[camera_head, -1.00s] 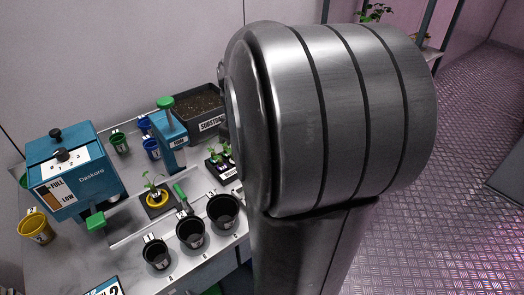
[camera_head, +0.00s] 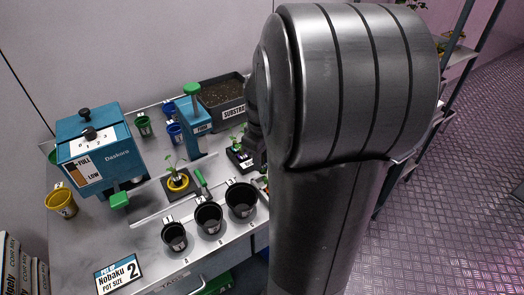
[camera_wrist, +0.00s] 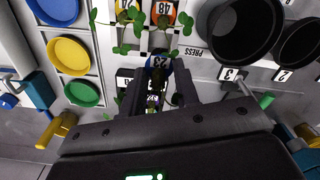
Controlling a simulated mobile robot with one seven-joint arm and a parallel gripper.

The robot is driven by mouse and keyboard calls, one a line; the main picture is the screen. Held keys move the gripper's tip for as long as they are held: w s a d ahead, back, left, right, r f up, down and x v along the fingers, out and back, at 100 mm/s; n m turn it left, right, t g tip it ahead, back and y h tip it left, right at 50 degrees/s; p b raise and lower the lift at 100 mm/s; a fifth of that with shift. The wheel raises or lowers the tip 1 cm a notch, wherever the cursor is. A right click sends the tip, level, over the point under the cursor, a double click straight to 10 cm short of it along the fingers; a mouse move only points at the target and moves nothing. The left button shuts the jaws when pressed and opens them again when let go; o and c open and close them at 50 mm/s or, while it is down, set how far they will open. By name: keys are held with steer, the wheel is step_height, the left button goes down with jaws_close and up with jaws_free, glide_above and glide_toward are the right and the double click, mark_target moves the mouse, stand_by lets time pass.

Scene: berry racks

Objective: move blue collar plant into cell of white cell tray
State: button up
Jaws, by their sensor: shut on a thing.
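The blue collar plant (camera_wrist: 158,62) shows in the wrist view, with a label 23 and green leaves beside it. My gripper (camera_wrist: 160,98) is shut on it, with one dark finger on each side. Its lower part is hidden between the fingers. In the head view my arm hides the gripper and most of the tray area.
Black pots (camera_head: 208,217) line the bench's front. A yellow-collared seedling (camera_head: 177,181) stands behind them. A blue dispenser (camera_head: 95,150), a blue press (camera_head: 192,125) and a substrate box (camera_head: 222,98) stand further back. In the wrist view, blue, yellow and green round lids (camera_wrist: 68,55) lie left.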

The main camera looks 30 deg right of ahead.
mark_target(262, 172)
steer(key=shift+f, duration=3.1)
steer(key=o, duration=1)
steer(key=shift+r, duration=0.15)
steer(key=shift+r, duration=4.4)
